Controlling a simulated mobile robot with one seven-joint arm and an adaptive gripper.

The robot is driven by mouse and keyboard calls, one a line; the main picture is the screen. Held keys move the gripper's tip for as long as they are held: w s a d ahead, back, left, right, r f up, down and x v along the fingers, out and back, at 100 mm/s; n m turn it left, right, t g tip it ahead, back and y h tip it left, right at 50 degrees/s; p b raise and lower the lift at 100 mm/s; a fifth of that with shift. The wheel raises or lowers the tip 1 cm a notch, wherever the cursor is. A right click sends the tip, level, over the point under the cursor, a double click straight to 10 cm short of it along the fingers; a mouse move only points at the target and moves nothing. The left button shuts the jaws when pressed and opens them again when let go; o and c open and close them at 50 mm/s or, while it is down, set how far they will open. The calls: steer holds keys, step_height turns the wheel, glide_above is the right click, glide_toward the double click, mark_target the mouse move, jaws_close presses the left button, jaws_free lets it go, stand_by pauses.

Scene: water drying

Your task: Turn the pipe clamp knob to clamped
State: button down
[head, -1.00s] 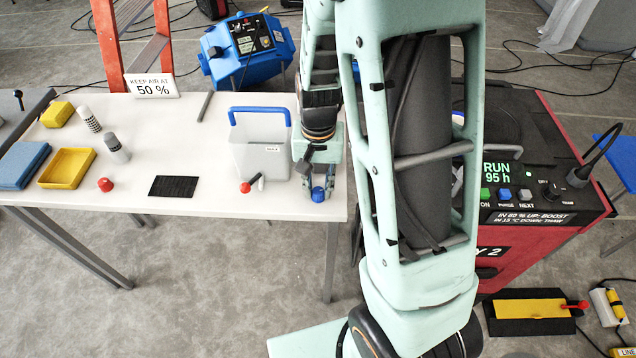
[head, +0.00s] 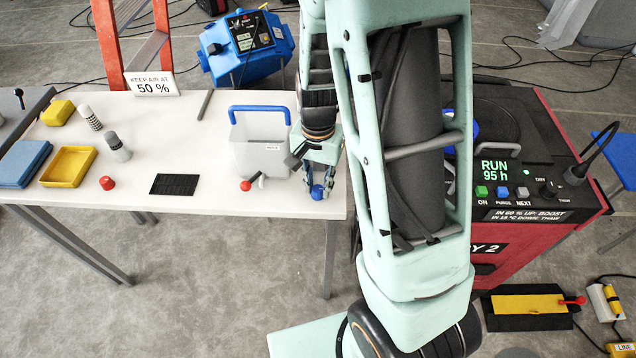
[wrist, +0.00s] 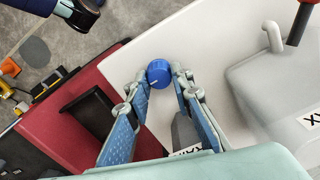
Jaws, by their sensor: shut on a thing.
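A round blue knob (head: 317,193) with a white mark line is at the front right corner of the white table; it also shows in the wrist view (wrist: 158,71). My gripper (head: 318,188) is over it, pointing down. In the wrist view my gripper (wrist: 160,80) has its two blue-padded fingers on either side of the knob, with their tips closed on it. The white line is on the knob's lower left side there. The pipe clamp itself and any clamped marking cannot be made out.
A clear tank (head: 262,158) with a blue handle stands just left of my gripper. A red-ended fitting (head: 246,186) lies in front of it. A red machine (head: 540,200) stands right of the table. The table's front edge is close to the knob.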

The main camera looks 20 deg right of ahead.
mark_target(318, 188)
steer(key=c, duration=1.7)
jaws_free()
steer(key=shift+r, duration=0.1)
step_height(318, 188, up, 12)
steer(key=shift+f, duration=0.1)
